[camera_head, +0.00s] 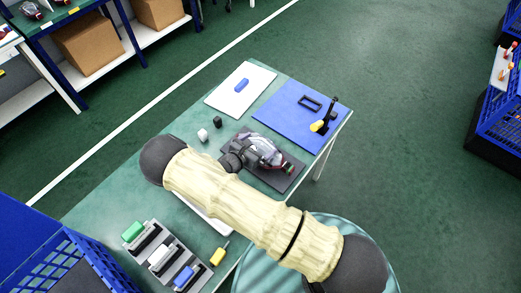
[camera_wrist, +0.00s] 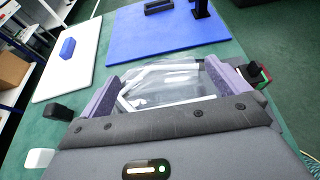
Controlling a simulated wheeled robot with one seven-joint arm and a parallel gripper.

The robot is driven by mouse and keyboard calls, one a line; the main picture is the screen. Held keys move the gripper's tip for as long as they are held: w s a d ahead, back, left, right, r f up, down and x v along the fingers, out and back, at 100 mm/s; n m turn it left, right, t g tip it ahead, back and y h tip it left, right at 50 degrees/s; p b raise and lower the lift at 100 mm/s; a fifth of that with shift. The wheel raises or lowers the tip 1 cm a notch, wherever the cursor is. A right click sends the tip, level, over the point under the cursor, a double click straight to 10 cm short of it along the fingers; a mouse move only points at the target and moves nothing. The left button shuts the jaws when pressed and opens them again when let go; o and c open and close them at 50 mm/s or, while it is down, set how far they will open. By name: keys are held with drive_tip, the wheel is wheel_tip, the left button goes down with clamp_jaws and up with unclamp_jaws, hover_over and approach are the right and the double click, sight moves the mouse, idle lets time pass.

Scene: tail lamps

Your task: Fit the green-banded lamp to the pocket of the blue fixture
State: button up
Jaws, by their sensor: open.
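A lamp (camera_head: 262,150) with a clear lens lies on a dark grey mat (camera_head: 285,181) on the green table. A green and red end shows at its right, also in the wrist view (camera_wrist: 265,73). My gripper (camera_wrist: 165,82) is open, with one purple finger on each side of the clear lens; I cannot tell whether they touch it. My gripper hides part of the lamp. The blue fixture (camera_head: 275,110) is a flat blue plate behind the lamp, also in the wrist view (camera_wrist: 165,42). Its black rectangular pocket (camera_head: 310,97) looks empty.
A black upright clamp with a yellow tip (camera_head: 317,126) stands on the plate's right. A white board with a blue block (camera_head: 241,85) lies left. Small black (camera_head: 217,121) and white (camera_head: 203,135) pieces stand nearby. A grey rack of coloured blocks (camera_head: 160,256) is in front.

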sight(258, 149)
drive_tip(key=c, duration=1.5)
drive_tip(key=shift+r, duration=0.15)
wheel_tip(258, 149, up, 10)
drive_tip(key=shift+f+b, duration=0.1)
drive_tip(key=shift+b, duration=0.8)
